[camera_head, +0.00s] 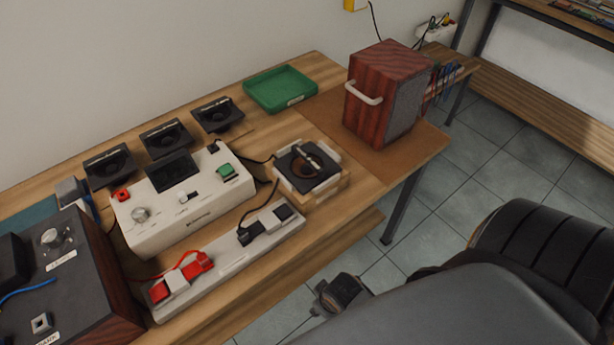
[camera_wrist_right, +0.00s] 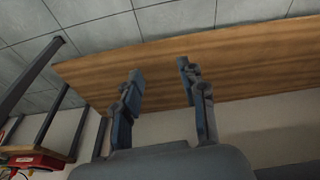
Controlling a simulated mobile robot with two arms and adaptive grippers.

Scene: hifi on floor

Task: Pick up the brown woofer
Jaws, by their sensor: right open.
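The brown woofer (camera_head: 322,173), a square black-framed driver with a brown ring, lies face up in a pale holder (camera_head: 298,184) on the workbench. A light strip lies across its middle. My right arm comes in from the lower right of the head view. A dark gripper-like end (camera_head: 341,291), apparently my right gripper, is low beyond the bench's front edge, apart from the woofer. In the right wrist view my right gripper (camera_wrist_right: 158,74) is open, with nothing between its fingers. The woofer is not in that view. My left gripper is not in view.
Several black drivers (camera_head: 167,139) stand along the wall. A white control box (camera_head: 170,221) and power strip (camera_head: 228,262) lie left of the woofer. A wooden speaker cabinet (camera_head: 375,105) and green tray (camera_head: 281,88) stand behind. A wooden board (camera_wrist_right: 240,65) spans the wrist view.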

